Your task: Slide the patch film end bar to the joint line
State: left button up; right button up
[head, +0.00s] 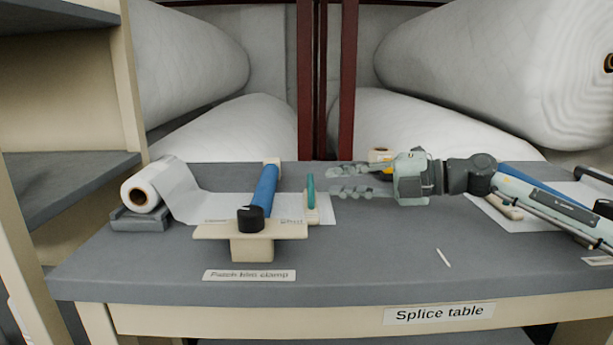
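The patch film (205,208) runs right from a white roll (141,196) across the table and under a blue-barred clamp (265,190). The end bar (312,213), a narrow cream strip with an upright teal grip (311,190), lies across the film's right end. My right gripper (331,183) comes in from the right, its fingers pointing left and spread apart with nothing between them. The fingertips are just right of the teal grip, seemingly apart from it. I cannot make out a joint line. My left gripper is not in view.
A second white sheet (545,218) with a cream bar (507,208) lies at right, partly behind my arm. A small white stick (443,258) lies on the splice table (380,275). Shelving (70,185) rises at left. The front middle is clear.

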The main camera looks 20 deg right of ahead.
aim_at(311, 178)
jog(key=p+x, duration=0.1)
jog(key=x, duration=0.5)
jog(key=shift+w+a+r, duration=0.1)
jog(key=shift+w+a, duration=0.05)
jog(key=shift+a, duration=0.1)
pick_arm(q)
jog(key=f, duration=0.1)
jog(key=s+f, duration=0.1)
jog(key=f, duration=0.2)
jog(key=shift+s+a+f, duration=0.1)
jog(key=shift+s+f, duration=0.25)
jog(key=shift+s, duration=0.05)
pick_arm(e)
grip_shut()
